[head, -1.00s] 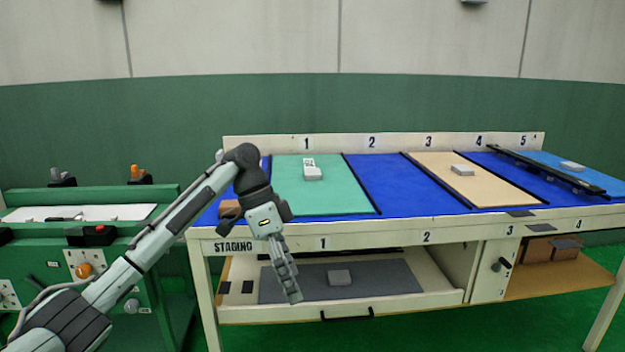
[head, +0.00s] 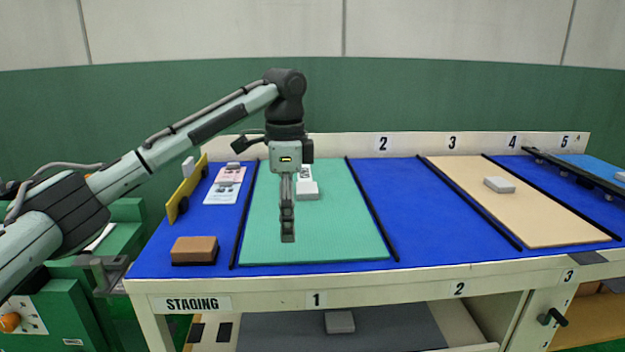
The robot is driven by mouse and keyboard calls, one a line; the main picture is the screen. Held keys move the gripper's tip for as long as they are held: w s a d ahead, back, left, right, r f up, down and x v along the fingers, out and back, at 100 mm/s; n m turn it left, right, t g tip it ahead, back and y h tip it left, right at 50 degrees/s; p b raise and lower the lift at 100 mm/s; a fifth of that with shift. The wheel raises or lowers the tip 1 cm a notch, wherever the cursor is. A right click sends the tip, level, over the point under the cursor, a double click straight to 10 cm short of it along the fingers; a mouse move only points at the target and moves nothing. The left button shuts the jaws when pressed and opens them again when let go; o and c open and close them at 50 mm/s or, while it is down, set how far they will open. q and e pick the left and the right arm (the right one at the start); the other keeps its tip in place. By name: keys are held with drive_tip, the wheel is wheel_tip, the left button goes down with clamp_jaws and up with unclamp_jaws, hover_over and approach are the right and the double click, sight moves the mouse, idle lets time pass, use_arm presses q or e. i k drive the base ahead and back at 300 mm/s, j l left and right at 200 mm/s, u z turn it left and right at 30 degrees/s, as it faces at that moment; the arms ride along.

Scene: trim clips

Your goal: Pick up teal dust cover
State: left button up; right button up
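The teal dust cover (head: 338,228) lies flat over section 1 of the blue bench, between two black divider strips. A small light-grey block (head: 307,192) with a printed label behind it sits on its far part. My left gripper (head: 288,238) points straight down in front of the cover's middle, just left of the grey block in the picture. Its fingers appear edge-on, so their opening does not show. Whether the fingertips touch the cover is unclear. The gripper and wrist hide a strip of the cover. My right gripper is not in view.
The staging area at left holds a brown block (head: 194,250), cards (head: 224,186) and a yellow upright plate (head: 187,189). A tan cover (head: 520,205) with a grey block lies in section 3. Blue section 2 (head: 415,205) is clear. An open drawer (head: 390,330) sits below.

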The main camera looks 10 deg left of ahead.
sight(333, 223)
drive_tip(key=i, duration=1.05)
